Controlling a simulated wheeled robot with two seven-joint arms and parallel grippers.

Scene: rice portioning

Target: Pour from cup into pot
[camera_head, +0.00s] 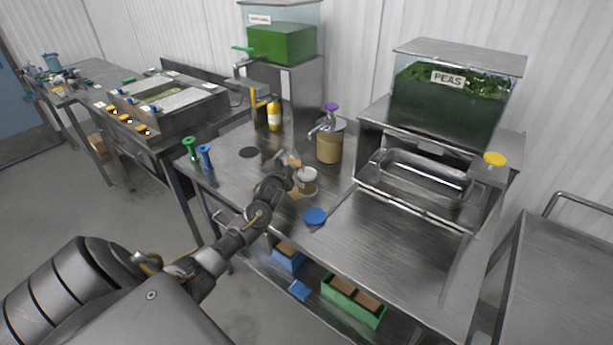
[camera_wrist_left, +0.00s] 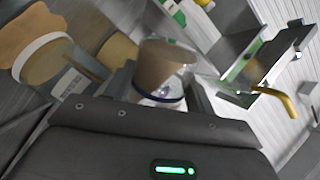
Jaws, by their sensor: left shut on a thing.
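My left gripper (camera_head: 286,176) is shut on a small cup (camera_head: 291,159) above the steel table. In the left wrist view the cup (camera_wrist_left: 165,67) sits between the jaws, with a tan upper part and a clear part with a dark blue band below. A small pot (camera_head: 308,182) with a pale top and tan side stands on the table just right of the gripper. A white-rimmed, labelled container (camera_wrist_left: 44,58), apparently this pot, shows at the left of the wrist view. Whether anything flows from the cup cannot be seen. My right gripper is not in view.
A tan pump dispenser (camera_head: 329,146) with a purple top and a yellow bottle (camera_head: 274,115) stand behind. A blue disc (camera_head: 314,216) lies near the front edge. Green and blue funnel-shaped items (camera_head: 205,155) stand left. The peas bin (camera_head: 448,100) is at right. The front-right tabletop is clear.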

